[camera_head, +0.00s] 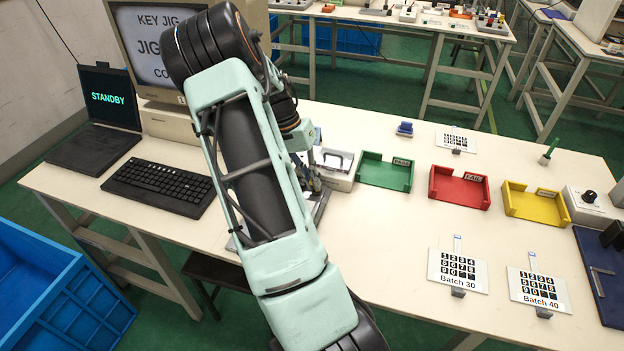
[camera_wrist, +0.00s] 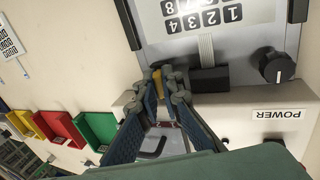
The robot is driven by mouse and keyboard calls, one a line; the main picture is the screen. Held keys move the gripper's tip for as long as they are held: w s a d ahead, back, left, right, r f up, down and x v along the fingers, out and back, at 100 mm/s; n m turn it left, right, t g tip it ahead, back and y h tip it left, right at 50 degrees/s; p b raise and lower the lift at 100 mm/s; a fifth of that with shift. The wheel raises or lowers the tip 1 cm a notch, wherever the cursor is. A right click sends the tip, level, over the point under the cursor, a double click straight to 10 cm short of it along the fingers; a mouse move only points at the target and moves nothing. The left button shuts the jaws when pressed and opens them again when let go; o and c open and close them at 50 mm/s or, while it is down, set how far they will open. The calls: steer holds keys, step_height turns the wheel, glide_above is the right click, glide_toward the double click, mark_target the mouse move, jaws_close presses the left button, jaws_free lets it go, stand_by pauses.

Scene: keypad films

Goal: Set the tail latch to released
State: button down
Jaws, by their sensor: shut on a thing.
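In the wrist view, my gripper (camera_wrist: 166,82) is shut on a small yellow piece (camera_wrist: 157,79), which looks like the lever of the tail latch. The fingers hide most of it, so its setting cannot be read. A black block (camera_wrist: 208,79) sits just right of the fingertips, at the end of the keypad film's striped tail (camera_wrist: 206,49). The film (camera_wrist: 205,14) lies on the grey jig plate (camera_wrist: 255,45). In the head view, my arm covers most of the jig, and only the plate's edge (camera_head: 322,207) shows.
A black knob (camera_wrist: 277,67) and a POWER label (camera_wrist: 276,114) are right of the latch in the wrist view. Green (camera_head: 385,171), red (camera_head: 459,187) and yellow (camera_head: 535,204) trays stand to the right. A keyboard (camera_head: 160,185) lies left.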

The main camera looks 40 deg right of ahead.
steer(key=shift+w+a+g+p, duration=0.1)
steer(key=shift+w+g+p, duration=0.15)
steer(key=shift+p, duration=0.25)
steer(key=shift+w+a+f+g+h, duration=0.1)
steer(key=shift+w+g+h, duration=0.05)
steer(key=shift+g+h, duration=0.5)
steer(key=c, duration=2.1)
jaws_free()
steer(key=shift+y, duration=0.25)
